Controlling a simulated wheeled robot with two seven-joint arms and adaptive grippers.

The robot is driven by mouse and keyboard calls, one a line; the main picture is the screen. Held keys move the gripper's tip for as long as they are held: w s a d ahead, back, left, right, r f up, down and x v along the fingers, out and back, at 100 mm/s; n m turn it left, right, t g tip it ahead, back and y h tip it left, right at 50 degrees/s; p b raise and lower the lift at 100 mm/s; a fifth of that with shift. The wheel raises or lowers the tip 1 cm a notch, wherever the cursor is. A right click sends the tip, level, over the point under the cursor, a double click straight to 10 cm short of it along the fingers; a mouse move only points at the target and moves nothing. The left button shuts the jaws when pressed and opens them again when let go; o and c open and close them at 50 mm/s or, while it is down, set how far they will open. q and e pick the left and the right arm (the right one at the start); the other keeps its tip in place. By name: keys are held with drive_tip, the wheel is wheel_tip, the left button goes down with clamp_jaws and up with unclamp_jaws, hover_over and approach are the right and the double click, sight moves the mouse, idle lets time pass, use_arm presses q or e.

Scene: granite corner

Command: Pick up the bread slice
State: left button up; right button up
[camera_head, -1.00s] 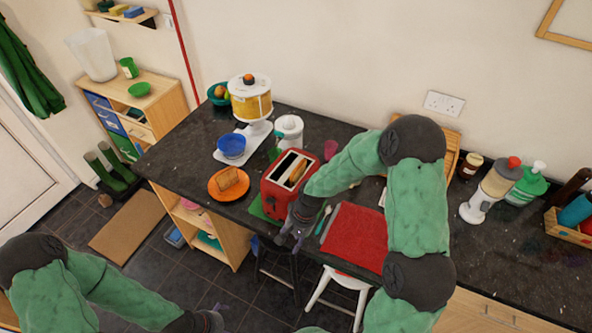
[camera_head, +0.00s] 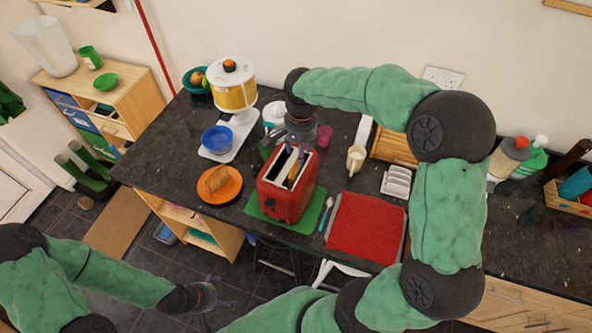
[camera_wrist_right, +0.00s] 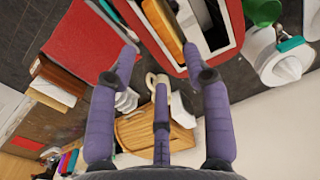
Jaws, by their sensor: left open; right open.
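A bread slice (camera_head: 293,175) stands in a slot of the red toaster (camera_head: 283,200); only its top edge shows. In the right wrist view the bread slice (camera_wrist_right: 164,28) is a brown strip in the toaster (camera_wrist_right: 212,62). My right gripper (camera_head: 290,154) is over the back of the toaster, pointing down. In its wrist view the right gripper (camera_wrist_right: 160,55) has its fingers spread and nothing between them; the bread lies beyond the tips. My left gripper (camera_head: 218,296) is open, low over the floor.
The toaster stands on a green mat (camera_head: 312,218). A blue bowl (camera_head: 217,139) and a white-and-yellow dispenser (camera_head: 232,92) are to its left.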

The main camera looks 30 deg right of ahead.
sight(297, 172)
drive_tip(key=shift+w+f, duration=0.3)
drive_tip(key=shift+f, duration=0.35)
drive_tip(key=shift+w+f, duration=0.25)
drive_tip(key=shift+f, duration=0.35)
drive_tip(key=shift+s+f, duration=0.1)
drive_tip(key=shift+f, duration=2.3)
drive_tip(key=shift+s, duration=0.1)
clamp_jaws()
